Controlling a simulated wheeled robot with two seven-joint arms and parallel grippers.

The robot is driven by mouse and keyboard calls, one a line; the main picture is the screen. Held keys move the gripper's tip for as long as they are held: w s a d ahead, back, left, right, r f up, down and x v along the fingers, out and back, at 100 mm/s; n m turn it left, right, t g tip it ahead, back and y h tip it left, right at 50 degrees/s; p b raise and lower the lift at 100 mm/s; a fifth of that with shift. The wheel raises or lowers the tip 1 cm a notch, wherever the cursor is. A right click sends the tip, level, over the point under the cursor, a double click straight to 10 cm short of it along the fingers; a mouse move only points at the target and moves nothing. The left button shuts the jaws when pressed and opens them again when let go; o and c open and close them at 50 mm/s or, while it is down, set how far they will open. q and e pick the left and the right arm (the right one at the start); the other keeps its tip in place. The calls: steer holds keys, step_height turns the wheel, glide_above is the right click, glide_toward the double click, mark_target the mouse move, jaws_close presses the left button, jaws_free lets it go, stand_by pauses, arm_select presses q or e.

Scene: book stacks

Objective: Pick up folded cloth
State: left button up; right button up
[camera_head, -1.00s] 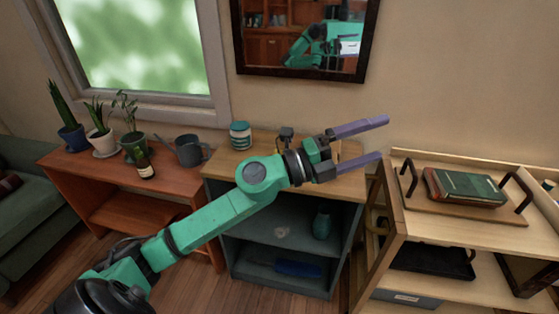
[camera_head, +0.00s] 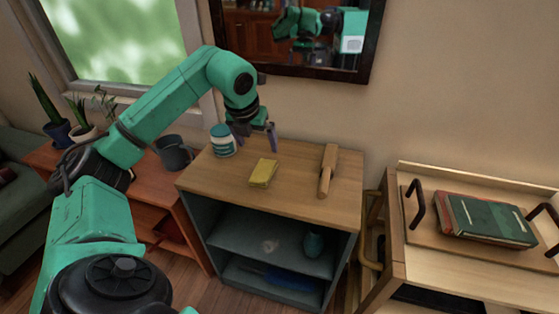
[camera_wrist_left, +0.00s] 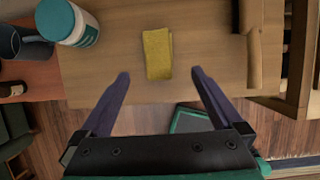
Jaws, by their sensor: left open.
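The folded cloth (camera_head: 263,173) is yellow and lies flat on the wooden top of a low shelf unit (camera_head: 300,202). In the left wrist view the cloth (camera_wrist_left: 158,53) lies ahead of my fingers, around the middle line between them. My left gripper (camera_head: 256,140) is open and empty, pointing down above the back of the shelf top, behind the cloth in the head view. Its two purple fingers (camera_wrist_left: 160,85) are spread wide and apart from the cloth. My right gripper is not in view.
A teal and white jar (camera_head: 222,141) stands left of the cloth. A wooden tool (camera_head: 327,171) lies to its right. A watering can (camera_head: 173,153) and potted plants stand on the red-brown table. A tray with books (camera_head: 487,218) sits on the cart at right.

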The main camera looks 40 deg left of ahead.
arm_select(q)
glide_toward(263, 169)
steer(key=shift+p+x, duration=0.3)
steer(key=shift+x, duration=0.8)
steer(key=p+x, duration=0.1)
steer(key=x, duration=0.6)
steer(key=shift+w+f, duration=0.1)
steer(key=shift+f, duration=0.2)
steer(key=shift+r, duration=0.1)
steer(key=c, duration=1.2)
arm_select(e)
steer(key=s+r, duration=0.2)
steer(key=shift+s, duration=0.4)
